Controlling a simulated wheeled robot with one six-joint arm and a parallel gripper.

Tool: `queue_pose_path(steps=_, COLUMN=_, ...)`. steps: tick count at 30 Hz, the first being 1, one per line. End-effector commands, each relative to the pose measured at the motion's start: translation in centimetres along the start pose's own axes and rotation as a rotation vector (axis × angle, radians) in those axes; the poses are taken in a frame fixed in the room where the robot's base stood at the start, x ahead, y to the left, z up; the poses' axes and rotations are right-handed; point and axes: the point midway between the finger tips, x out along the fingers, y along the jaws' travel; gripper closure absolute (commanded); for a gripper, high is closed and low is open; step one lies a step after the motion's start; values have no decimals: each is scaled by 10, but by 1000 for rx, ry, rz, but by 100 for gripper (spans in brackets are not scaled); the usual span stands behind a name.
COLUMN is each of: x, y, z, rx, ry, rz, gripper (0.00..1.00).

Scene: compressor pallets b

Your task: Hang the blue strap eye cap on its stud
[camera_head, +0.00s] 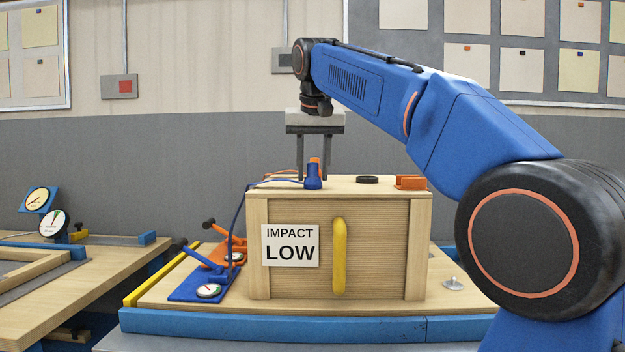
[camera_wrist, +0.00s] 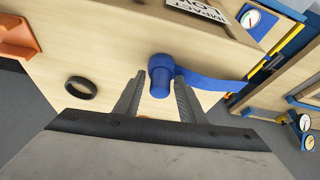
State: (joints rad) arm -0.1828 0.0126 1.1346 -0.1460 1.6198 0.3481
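The blue strap eye cap (camera_head: 313,176) is a short blue cylinder standing upright on the wooden crate's top (camera_head: 345,185), with a blue strap (camera_head: 238,212) running from it down the crate's left side. In the wrist view the cap (camera_wrist: 160,77) lies between my two fingertips, its strap (camera_wrist: 215,83) leading right. My gripper (camera_head: 314,175) points down over the crate top, fingers apart, with slim gaps seeming to show beside the cap. My gripper also shows in the wrist view (camera_wrist: 158,88). I cannot make out a stud under the cap.
An orange cap (camera_head: 315,160) shows behind the blue one. A black ring (camera_head: 368,180) and an orange block (camera_head: 411,183) sit to the right on the crate top. A yellow handle (camera_head: 339,255) is on the crate's front. Gauges with levers stand left on the pallet; a metal piece (camera_head: 453,283) lies right.

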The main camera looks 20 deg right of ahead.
Motion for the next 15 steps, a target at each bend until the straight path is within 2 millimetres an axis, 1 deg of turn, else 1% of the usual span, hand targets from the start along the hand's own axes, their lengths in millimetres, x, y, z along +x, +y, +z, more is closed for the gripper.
queue_pose_path(steps=1, x=0, y=0, z=0, rx=0, ry=0, rz=0, gripper=63)
queue_pose_path(steps=2, x=0, y=0, z=0, rx=0, ry=0, rz=0, gripper=68)
queue_pose_path(steps=3, x=0, y=0, z=0, rx=0, ry=0, rz=0, gripper=78)
queue_pose_path(steps=4, x=0, y=0, z=0, rx=0, ry=0, rz=0, gripper=85)
queue_pose_path(steps=5, x=0, y=0, z=0, rx=0, ry=0, rz=0, gripper=86)
queue_pose_path(steps=10, x=-2, y=0, z=-1, rx=0, ry=1, rz=0, gripper=87)
queue_pose_path(steps=15, x=-10, y=0, z=-5, rx=0, ry=0, rz=0, gripper=87)
